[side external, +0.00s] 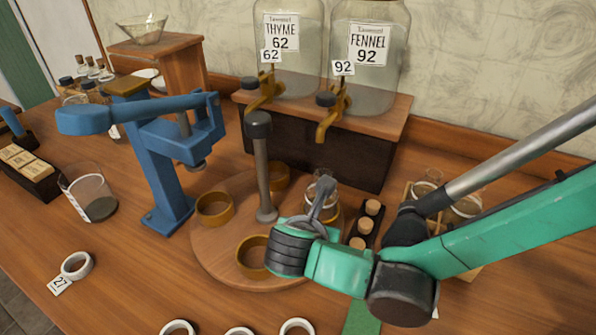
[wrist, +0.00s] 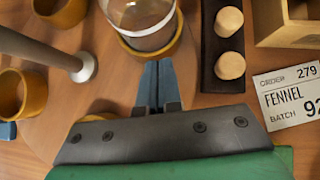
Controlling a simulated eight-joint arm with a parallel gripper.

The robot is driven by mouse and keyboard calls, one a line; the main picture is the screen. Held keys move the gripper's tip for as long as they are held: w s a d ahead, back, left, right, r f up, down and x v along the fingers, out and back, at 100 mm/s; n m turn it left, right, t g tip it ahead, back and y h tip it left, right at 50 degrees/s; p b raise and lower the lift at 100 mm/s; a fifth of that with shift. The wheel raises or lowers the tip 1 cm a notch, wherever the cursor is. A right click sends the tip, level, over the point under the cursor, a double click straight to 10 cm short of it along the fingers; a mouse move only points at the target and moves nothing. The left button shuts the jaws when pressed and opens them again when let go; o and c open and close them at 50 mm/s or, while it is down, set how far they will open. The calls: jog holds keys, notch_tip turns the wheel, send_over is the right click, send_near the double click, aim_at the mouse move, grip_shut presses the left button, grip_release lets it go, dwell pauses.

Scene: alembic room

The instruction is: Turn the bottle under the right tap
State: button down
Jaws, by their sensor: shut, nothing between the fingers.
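The bottle (wrist: 140,18) is clear glass and sits in a brass ring holder (wrist: 152,50) on the round wooden turntable (side external: 212,258). In the side view the bottle (side external: 331,207) is at the turntable's right edge, partly hidden by my gripper (side external: 322,192). My gripper is shut and empty; in the wrist view its fingertips (wrist: 157,66) are right by that holder's near edge, and I cannot tell whether they touch. The right tap (side external: 333,115) is brass, under the glass jar labelled FENNEL 92 (side external: 371,50), above and behind the bottle.
The turntable has a grey central post (side external: 263,175) and other brass rings, including the left one (side external: 214,209). The left tap (side external: 263,90) is under the THYME 62 jar (side external: 288,60). A cork tray (wrist: 209,60) and a FENNEL card (wrist: 292,97) lie right. A blue press (side external: 165,165) stands left.

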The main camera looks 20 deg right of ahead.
aim_at(325, 215)
jog(key=shift+w+d+n+t+y, duration=0.4)
jog(key=shift+w+d+n+y, duration=0.4)
jog(key=shift+w+d+n, duration=0.3)
jog(key=shift+w+d, duration=0.1)
jog(key=shift+d, duration=0.1)
jog(key=s, duration=0.1)
jog(key=s+a, duration=0.1)
jog(key=s, duration=0.2)
jog(key=shift+s+a+r, duration=0.2)
jog(key=shift+s+r, duration=0.05)
jog(key=d+v, duration=0.1)
jog(key=v, duration=0.8)
jog(key=d+r+m+y, duration=0.1)
jog(key=d+r+m, duration=0.1)
jog(key=d+m, duration=0.8)
jog(key=w+d+r+m+g+y, duration=0.1)
jog(key=d+m+y, duration=0.1)
jog(key=d+m, duration=0.9)
jog(key=m, duration=1)
jog(key=shift+w+r+y, duration=0.3)
jog(key=shift+r, duration=0.05)
